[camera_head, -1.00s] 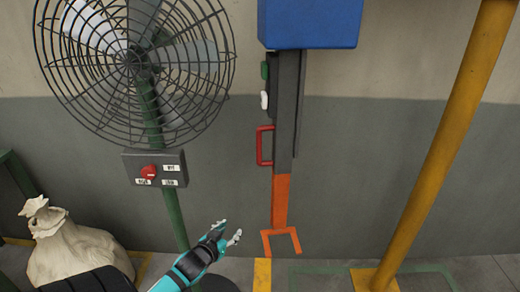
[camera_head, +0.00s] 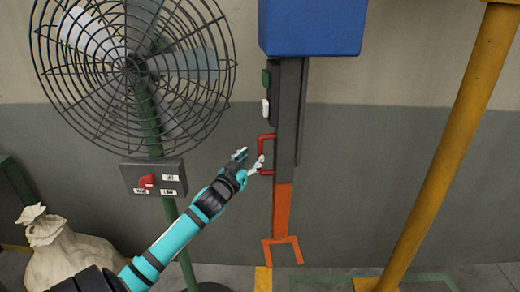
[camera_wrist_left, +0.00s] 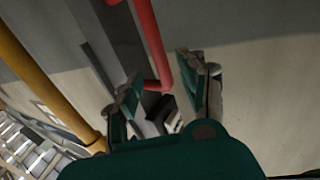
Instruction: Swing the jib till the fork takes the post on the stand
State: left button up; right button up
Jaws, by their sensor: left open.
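The jib is a dark upright beam (camera_head: 289,120) hanging below a blue box (camera_head: 312,26). Its lower part is orange and ends in an open two-pronged orange fork (camera_head: 282,243). A red handle (camera_head: 262,140) is on the beam's left side. My left gripper (camera_head: 250,160) is open at the handle's lower left. In the left wrist view the red handle (camera_wrist_left: 150,40) runs down close to the open fingers (camera_wrist_left: 158,72); I cannot tell if they touch it. A yellow post (camera_head: 440,165) stands at the right; no separate stand is clear. My right gripper is out of view.
A caged fan (camera_head: 133,65) on a green pole is at the left, with a grey switch box (camera_head: 154,177) below it. A pale sack (camera_head: 70,258) lies at the lower left. The wall between the jib and the yellow post is clear.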

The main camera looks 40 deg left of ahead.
aim_at(259, 151)
pick_arm(q)
jog(key=x, duration=0.6)
jog(key=shift+w+a+f, duration=0.1)
jog(key=shift+w, duration=0.1)
grip_shut()
dwell(0.7)
